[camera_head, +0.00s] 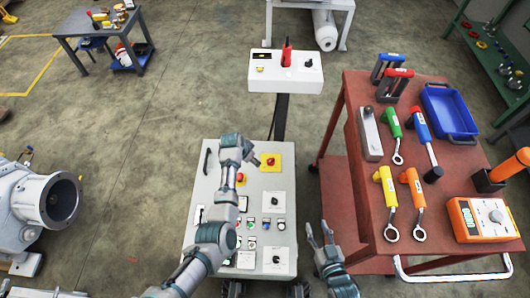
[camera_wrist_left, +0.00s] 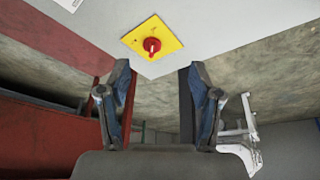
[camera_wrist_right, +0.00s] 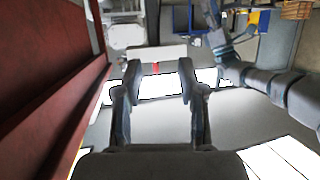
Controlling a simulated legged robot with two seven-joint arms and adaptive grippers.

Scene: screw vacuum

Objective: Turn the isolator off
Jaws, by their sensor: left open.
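The isolator is a red rotary knob on a yellow square plate (camera_head: 270,161), at the upper right of the grey control panel (camera_head: 210,170). In the left wrist view the isolator (camera_wrist_left: 152,44) shows at the top, ahead of and between the fingers, with a gap to them. My left gripper (camera_wrist_left: 157,85) is open and empty. In the head view my left arm reaches over the panel and its hand ends just left of the isolator. My right gripper (camera_head: 320,232) is open and empty, right of the panel; its spread fingers also show in the right wrist view (camera_wrist_right: 157,75).
A red tool table (camera_head: 345,130) with several tools and a blue tray (camera_head: 448,112) stands at right, close to my right gripper. A white box with a red part (camera_head: 287,72) stands behind the panel. A grey machine (camera_head: 35,205) is at left. Floor between is clear.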

